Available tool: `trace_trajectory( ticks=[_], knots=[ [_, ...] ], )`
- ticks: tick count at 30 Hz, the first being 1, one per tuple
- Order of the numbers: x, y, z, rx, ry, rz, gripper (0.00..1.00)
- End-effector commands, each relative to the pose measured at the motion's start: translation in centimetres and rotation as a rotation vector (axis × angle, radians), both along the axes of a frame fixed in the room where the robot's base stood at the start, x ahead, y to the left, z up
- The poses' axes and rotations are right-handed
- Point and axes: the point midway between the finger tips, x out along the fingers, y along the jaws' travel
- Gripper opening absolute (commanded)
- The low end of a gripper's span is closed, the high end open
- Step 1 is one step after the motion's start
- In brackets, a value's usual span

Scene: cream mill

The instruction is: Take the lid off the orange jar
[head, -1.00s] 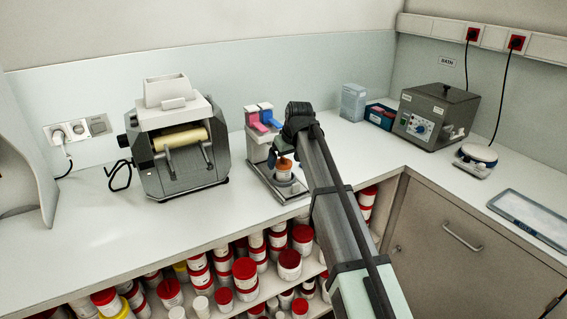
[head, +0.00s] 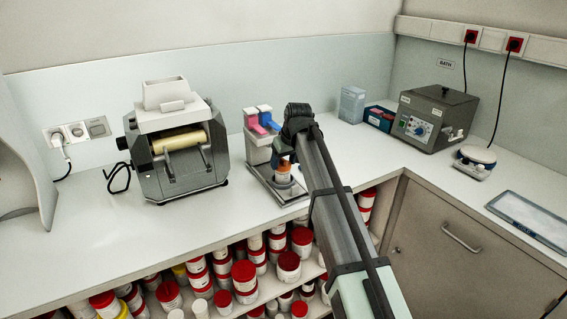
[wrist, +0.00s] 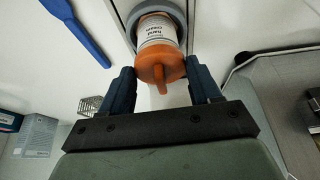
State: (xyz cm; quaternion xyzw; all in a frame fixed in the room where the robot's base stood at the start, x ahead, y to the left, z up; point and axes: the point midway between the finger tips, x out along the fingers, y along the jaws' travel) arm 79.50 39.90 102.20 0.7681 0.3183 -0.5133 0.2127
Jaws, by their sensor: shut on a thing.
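The orange jar (wrist: 158,35) has a white label reading "hand cream" and sits in a grey ring holder in the wrist view. Its orange lid (wrist: 160,66), with a small tab, is on the jar. My gripper (wrist: 161,76) is shut on the lid, one dark blue finger at each side. In the head view the jar (head: 283,177) stands on a small metal-edged stand (head: 292,198), and my gripper (head: 283,158) comes down over its top and hides most of the lid.
A block with pink and blue levers (head: 258,147) stands just behind the jar. A roller mill (head: 181,150) is to the left. A grey bath unit (head: 435,118) and a round scale (head: 474,160) are at right. Red-lidded jars (head: 245,270) fill the shelf below. The counter's left front is clear.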

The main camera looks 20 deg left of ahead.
Motion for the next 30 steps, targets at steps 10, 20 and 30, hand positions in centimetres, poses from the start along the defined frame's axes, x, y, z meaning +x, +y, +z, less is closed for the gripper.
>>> trace_trajectory(
  ticks=[10, 20, 30],
  knots=[
    [0.1, 0.1, 5.4, 0.001, -0.002, 0.0, 0.35],
    [0.1, 0.0, 9.4, 0.001, -0.001, 0.0, 0.35],
    [0.0, 0.0, 10.5, 0.0, 0.0, 0.0, 0.35]
  ],
)
